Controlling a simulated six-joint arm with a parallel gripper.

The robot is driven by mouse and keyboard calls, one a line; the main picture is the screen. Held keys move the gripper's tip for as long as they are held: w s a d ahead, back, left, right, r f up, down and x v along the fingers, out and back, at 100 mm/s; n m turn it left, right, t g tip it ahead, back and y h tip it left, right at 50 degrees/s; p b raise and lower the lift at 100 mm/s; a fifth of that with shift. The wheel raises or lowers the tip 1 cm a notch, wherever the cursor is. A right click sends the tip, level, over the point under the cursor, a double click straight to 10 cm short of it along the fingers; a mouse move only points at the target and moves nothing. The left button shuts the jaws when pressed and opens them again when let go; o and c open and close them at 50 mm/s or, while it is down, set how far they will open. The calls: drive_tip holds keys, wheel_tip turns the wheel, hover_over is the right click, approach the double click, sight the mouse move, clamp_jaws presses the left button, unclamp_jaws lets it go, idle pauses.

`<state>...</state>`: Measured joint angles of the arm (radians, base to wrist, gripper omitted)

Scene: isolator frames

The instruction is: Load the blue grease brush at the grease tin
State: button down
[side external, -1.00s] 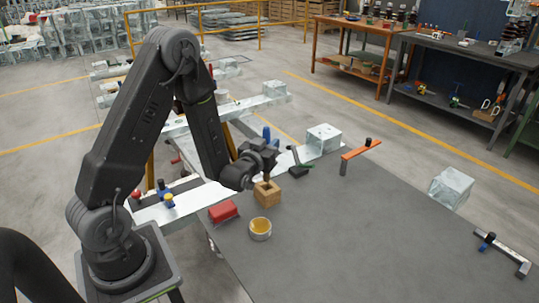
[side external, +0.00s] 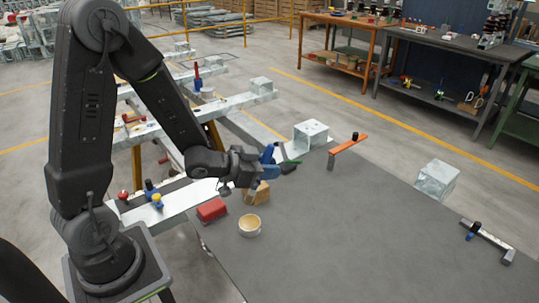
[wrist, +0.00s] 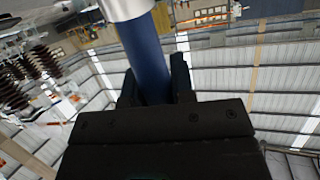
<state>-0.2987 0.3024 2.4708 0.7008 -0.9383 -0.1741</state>
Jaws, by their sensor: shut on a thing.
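My gripper (wrist: 156,88) is shut on the blue handle of the grease brush (wrist: 148,55) in the wrist view. A pale metal-coloured collar shows at the top edge; the bristles are out of view. In the side view my gripper (side external: 250,170) points to the right, above and beside the wooden block (side external: 257,194). Blue parts show near its fingertips, but I cannot tell there which belong to the brush. The grease tin (side external: 249,234), a small round open pot with a yellowish inside, stands on the table in front of the block, apart from my gripper.
A red box (side external: 211,210) sits on the table left of the tin. An orange bar (side external: 347,146) stands at the back edge and a metal bar tool (side external: 492,240) lies far right. The grey table top (side external: 360,230) is clear in the middle.

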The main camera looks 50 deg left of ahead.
wheel_tip(320, 180, down, 6)
idle(0.6)
drive_tip(key=shift+s+d+f, duration=0.1)
drive_tip(key=shift+s+f, duration=0.05)
drive_tip(key=shift+f, duration=0.6)
idle(1.9)
wheel_tip(320, 180, up, 7)
idle(1.0)
idle(0.4)
